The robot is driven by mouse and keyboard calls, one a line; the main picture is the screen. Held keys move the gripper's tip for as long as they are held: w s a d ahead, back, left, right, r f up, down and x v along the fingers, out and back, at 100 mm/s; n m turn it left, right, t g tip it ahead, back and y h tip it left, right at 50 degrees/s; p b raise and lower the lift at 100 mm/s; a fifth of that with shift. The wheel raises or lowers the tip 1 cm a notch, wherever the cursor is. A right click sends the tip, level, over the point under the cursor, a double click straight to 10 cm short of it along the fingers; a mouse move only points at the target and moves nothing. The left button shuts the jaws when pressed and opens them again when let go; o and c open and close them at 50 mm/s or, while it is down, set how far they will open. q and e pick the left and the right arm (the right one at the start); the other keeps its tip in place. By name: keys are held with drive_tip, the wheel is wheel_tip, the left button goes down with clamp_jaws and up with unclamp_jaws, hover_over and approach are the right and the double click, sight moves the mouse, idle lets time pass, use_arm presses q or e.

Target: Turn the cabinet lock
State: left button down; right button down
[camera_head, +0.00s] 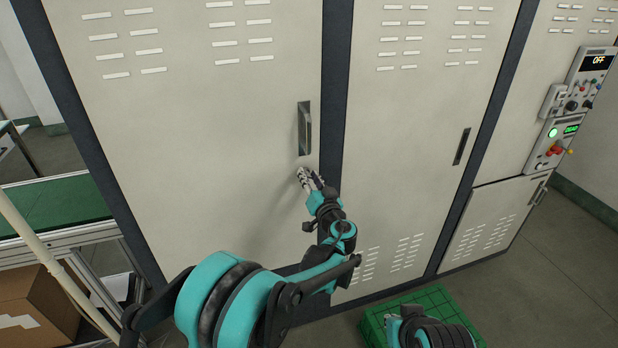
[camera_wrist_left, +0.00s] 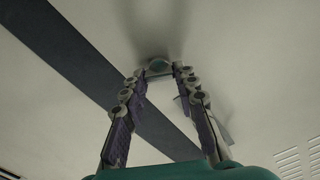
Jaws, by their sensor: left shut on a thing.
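The tall beige cabinet door (camera_head: 215,120) fills the left-centre of the head view, and it looks closed. Its lock is a small round knob that shows between the fingertips in the left wrist view (camera_wrist_left: 159,66). In the head view the lock sits below the grey door handle (camera_head: 305,128) and is mostly hidden by the fingers. My left gripper (camera_head: 304,174) reaches up to the door and its fingertips are closed on the lock, as the left wrist view (camera_wrist_left: 158,72) also shows. The lock's turn angle cannot be told. My right gripper is not seen clearly; only part of my right arm shows at the bottom.
A second door with a dark handle (camera_head: 462,146) stands to the right. A control panel (camera_head: 563,130) with buttons is at the far right. A green crate (camera_head: 378,322) is on the floor. A bench (camera_head: 60,205) and a cardboard box (camera_head: 38,310) are at left.

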use_arm(q)
drive_tip(key=m, duration=0.6)
drive_tip(key=shift+d+f, duration=0.1)
drive_tip(key=shift+d, duration=0.05)
drive_tip(key=m, duration=0.6)
drive_tip(key=shift+f+m, duration=0.1)
drive_tip(key=shift+m, duration=0.2)
drive_tip(key=c, duration=1.2)
unclamp_jaws()
drive_tip(key=shift+o, duration=0.2)
drive_tip(key=v, duration=1.2)
